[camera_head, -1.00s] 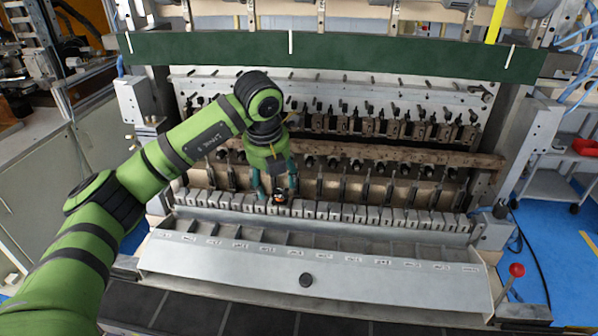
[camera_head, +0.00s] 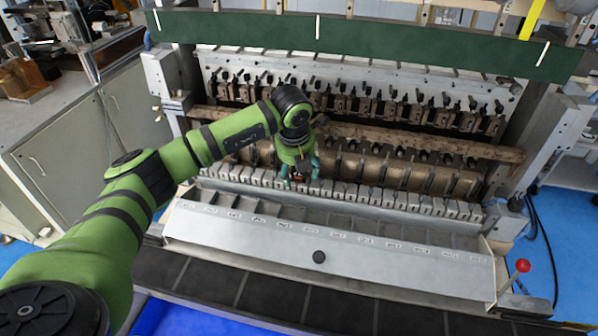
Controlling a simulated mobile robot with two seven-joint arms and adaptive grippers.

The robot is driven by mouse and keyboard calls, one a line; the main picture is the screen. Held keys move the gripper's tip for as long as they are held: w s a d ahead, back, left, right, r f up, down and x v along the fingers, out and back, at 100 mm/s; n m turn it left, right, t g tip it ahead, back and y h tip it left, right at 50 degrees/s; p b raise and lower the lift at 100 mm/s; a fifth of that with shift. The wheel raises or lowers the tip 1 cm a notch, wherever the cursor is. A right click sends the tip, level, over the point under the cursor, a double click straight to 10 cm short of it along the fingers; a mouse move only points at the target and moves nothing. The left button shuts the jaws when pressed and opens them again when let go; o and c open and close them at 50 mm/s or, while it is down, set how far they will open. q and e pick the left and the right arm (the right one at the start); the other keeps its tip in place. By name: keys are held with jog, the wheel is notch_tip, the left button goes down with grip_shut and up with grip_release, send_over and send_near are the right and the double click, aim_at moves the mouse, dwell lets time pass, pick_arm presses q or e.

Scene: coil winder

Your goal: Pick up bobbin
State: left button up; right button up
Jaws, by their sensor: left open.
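My left gripper (camera_head: 301,185) reaches in from the left and points down at the row of grey blocks (camera_head: 405,203) along the front of the coil winder. Its two teal fingers are open. A small dark and orange thing (camera_head: 300,177), perhaps the bobbin, shows between the fingers. It is too small to tell whether the fingers touch it. My right gripper is not in view.
A rusty bar (camera_head: 430,142) runs behind the gripper. A red ball-topped lever (camera_head: 522,266) stands at the right.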

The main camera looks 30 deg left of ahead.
pick_arm(q)
jog(key=c, duration=0.7)
jog(key=shift+w+r+b, duration=0.1)
jog(key=shift+r+b, duration=0.2)
jog(key=shift+r, duration=0.05)
jog(key=r+b, duration=0.1)
jog(key=d+r+b, duration=0.1)
jog(key=r, duration=0.1)
jog(key=shift+r+b, duration=0.25)
jog(key=shift+b, duration=0.1)
jog(key=shift+c, duration=0.2)
jog(key=s+d+r+b, duration=0.1)
jog(key=d+r+b, duration=0.3)
jog(key=d+r, duration=0.3)
jog(key=shift+d, duration=1.8)
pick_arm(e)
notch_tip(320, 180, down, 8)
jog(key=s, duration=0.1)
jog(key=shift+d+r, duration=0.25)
pick_arm(q)
jog(key=shift+s, duration=0.1)
